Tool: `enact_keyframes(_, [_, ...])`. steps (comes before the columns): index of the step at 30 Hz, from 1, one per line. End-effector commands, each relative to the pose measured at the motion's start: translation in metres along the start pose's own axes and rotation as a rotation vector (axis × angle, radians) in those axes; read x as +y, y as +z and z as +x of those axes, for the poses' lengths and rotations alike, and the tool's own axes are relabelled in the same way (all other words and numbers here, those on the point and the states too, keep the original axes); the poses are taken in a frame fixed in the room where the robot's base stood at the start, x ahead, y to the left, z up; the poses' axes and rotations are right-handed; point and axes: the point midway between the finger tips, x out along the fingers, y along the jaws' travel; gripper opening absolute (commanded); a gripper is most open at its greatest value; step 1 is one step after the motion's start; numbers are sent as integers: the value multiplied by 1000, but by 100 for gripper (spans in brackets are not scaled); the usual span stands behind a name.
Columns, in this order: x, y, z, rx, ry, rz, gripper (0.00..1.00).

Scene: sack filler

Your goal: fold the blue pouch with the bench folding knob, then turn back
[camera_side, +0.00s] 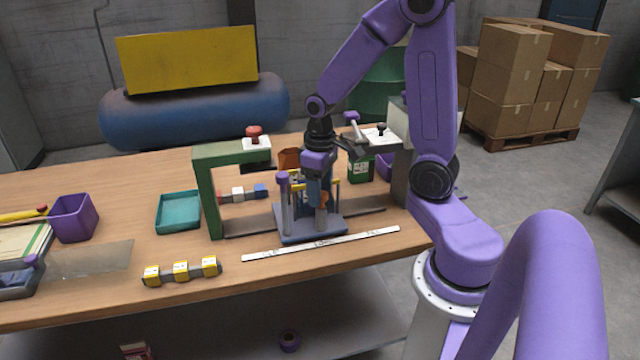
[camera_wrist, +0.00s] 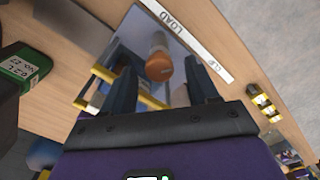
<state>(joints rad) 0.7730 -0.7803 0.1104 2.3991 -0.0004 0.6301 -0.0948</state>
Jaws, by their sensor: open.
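My gripper (camera_side: 319,198) is open and points down over the grey-blue folding fixture (camera_side: 297,238) at the middle of the bench. In the wrist view its two dark fingers stand apart (camera_wrist: 160,85), one on each side of an orange-capped knob (camera_wrist: 158,66). I cannot tell whether they touch it. In the side view the orange knob (camera_side: 323,196) is partly covered by the fingers. A blue patch that may be the blue pouch (camera_side: 304,187) shows among the posts and yellow bars, mostly hidden. A purple-topped post (camera_side: 283,180) stands at the fixture's left.
A green frame (camera_side: 213,205) with a red knob (camera_side: 253,133) stands left of the fixture. A white strip marked LOAD (camera_wrist: 188,36) lies in front of it. A teal tray (camera_side: 180,225), purple bin (camera_side: 75,218) and yellow-black blocks (camera_side: 181,271) lie further left. A green box (camera_wrist: 22,66) stands behind.

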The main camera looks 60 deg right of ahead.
Motion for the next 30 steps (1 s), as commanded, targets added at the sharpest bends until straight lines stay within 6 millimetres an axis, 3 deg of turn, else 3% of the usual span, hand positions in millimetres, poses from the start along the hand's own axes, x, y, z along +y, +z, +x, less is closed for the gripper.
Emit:
enact_keyframes(8, [0, -1, -21, 4, 0, 1, 59])
enact_keyframes(30, [0, -1, -158, 5, 1, -1, 59])
